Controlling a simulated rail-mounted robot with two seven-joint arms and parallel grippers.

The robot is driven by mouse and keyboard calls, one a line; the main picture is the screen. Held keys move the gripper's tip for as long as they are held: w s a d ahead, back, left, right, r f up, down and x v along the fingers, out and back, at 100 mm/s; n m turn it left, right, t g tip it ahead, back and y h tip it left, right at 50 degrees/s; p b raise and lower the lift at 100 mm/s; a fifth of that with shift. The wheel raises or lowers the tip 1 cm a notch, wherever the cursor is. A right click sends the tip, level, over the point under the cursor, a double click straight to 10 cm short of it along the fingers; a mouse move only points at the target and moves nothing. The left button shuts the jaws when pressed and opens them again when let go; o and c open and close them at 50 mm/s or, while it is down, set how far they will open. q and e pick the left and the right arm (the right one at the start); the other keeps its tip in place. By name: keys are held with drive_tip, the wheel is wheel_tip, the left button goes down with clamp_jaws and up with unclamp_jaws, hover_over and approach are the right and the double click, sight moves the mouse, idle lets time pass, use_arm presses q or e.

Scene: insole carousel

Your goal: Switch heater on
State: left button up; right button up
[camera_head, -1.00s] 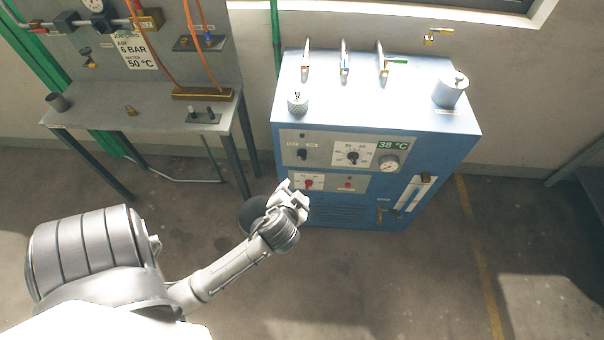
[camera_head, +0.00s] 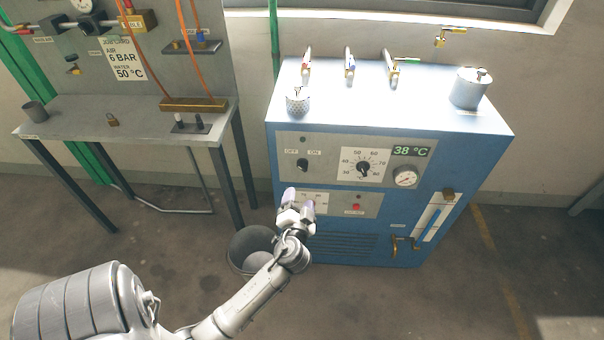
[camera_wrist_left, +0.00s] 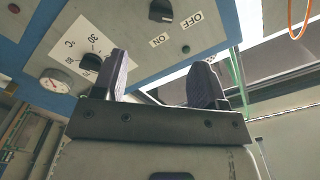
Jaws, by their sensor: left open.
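The heater (camera_head: 390,120) is a blue cabinet with a grey front panel. Its black OFF/ON knob (camera_head: 303,164) sits at the upper left of the panel, below a small dark green lamp; its setting is too small to tell. The knob also shows at the top of the left wrist view (camera_wrist_left: 161,10), with the ON and OFF labels beside it. My left gripper (camera_head: 300,194) is open and empty, in front of the panel's lower left and below the knob. In the left wrist view its two fingers (camera_wrist_left: 160,82) stand apart. My right gripper is not in view.
A temperature dial (camera_head: 363,168), a 38 °C display (camera_head: 410,151) and a gauge (camera_head: 405,178) are on the panel. A grey bucket (camera_head: 247,262) stands on the floor beside the heater. A workbench (camera_head: 75,115) with a padlock stands left, with a gap between.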

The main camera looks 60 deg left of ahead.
sight(302, 169)
use_arm(q)
drive_tip(key=b+x, duration=0.2)
drive_tip(key=x, duration=1)
drive_tip(key=shift+w+a, duration=0.15)
drive_tip(key=shift+a, duration=0.1)
drive_tip(key=shift+c, duration=0.2)
drive_tip(key=c, duration=0.9)
